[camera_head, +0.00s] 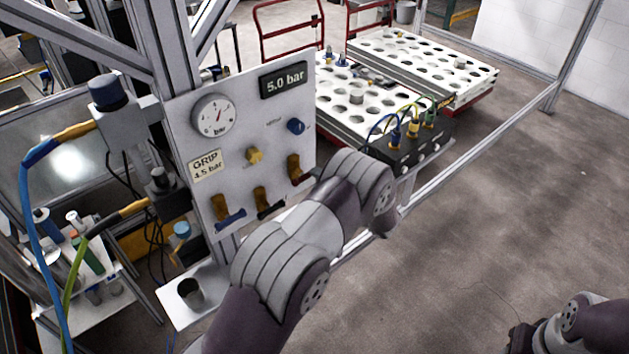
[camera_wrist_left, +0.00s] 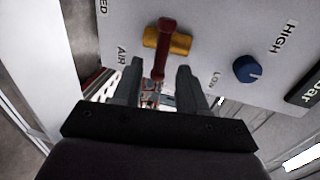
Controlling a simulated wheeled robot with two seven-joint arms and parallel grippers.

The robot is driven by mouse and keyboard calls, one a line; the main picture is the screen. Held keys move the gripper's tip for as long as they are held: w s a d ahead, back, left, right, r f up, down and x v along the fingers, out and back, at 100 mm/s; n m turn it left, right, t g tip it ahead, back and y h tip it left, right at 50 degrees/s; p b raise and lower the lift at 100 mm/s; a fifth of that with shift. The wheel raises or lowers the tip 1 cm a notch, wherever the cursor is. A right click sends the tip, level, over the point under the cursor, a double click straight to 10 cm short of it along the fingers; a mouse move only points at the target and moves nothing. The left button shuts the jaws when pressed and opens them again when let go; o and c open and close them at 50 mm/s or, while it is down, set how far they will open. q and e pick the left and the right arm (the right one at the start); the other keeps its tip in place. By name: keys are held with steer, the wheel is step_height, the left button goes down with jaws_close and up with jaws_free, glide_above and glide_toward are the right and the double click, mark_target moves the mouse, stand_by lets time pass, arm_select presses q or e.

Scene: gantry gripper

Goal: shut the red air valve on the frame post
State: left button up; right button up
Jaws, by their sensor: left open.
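The red air valve's brass body (camera_head: 294,166) is at the lower right of the white panel (camera_head: 243,186); its dark red lever is mostly hidden by my arm in the head view. In the left wrist view the red lever (camera_wrist_left: 166,38) lies crosswise over the brass body (camera_wrist_left: 180,44), beside the AIR label. My left gripper (camera_wrist_left: 159,68) is open, its fingertips on either side of the lever's free end. Contact cannot be told. The left fingers are hidden behind my wrist in the head view. Part of my right gripper (camera_head: 521,338) shows at the bottom right; its jaws are unclear.
A blue-lever valve (camera_head: 228,214) and a black-lever valve (camera_head: 264,202) sit left of the red one. A blue knob (camera_head: 296,126), a brass knob (camera_head: 254,156) and a gauge (camera_head: 213,115) are above. A black connector block (camera_head: 408,150) stands to the right.

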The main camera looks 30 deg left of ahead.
arm_select(q)
steer(key=b+v, duration=0.2)
steer(key=v, duration=0.8)
steer(key=shift+b, duration=0.3)
